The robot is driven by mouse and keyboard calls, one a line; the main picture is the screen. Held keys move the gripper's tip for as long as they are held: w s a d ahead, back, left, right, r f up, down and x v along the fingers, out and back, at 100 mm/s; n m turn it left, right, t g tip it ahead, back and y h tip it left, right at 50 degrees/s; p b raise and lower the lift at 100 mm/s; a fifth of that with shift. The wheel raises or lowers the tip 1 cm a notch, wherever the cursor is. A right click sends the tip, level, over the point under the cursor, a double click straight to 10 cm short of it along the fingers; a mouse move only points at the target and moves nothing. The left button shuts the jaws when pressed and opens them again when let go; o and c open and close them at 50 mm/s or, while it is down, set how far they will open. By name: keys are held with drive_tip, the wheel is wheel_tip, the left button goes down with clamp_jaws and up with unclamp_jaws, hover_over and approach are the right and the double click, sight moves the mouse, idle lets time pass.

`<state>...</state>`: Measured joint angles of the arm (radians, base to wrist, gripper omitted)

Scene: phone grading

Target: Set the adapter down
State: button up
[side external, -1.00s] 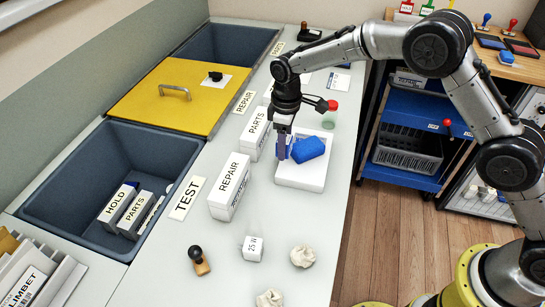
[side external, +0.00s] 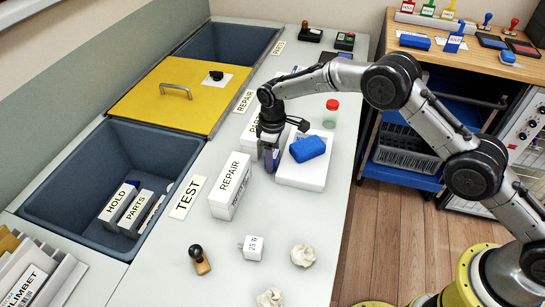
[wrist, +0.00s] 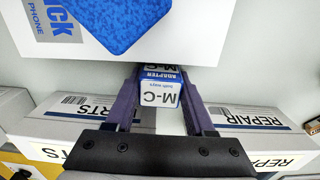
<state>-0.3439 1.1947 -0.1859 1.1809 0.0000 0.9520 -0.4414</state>
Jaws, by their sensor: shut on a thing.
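My gripper (side external: 268,162) is shut on the adapter, a small blue and white box. In the wrist view the adapter (wrist: 160,92) sits between the two fingers, its "M-C" face toward the camera. In the side view the fingers point down at the left edge of the white phone box (side external: 301,177), low over the counter. The adapter is mostly hidden there by the fingers, and I cannot tell whether it touches the counter.
The REPAIR box (side external: 230,187) stands nearer the camera and a PARTS box (side external: 250,131) is just behind my gripper. A red-capped jar (side external: 330,114) stands farther back.

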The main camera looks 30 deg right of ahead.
drive_tip(key=shift+f, duration=0.1)
drive_tip(key=o, duration=1.3)
wheel_tip(320, 180, up, 12)
drive_tip(key=shift+r, duration=0.15)
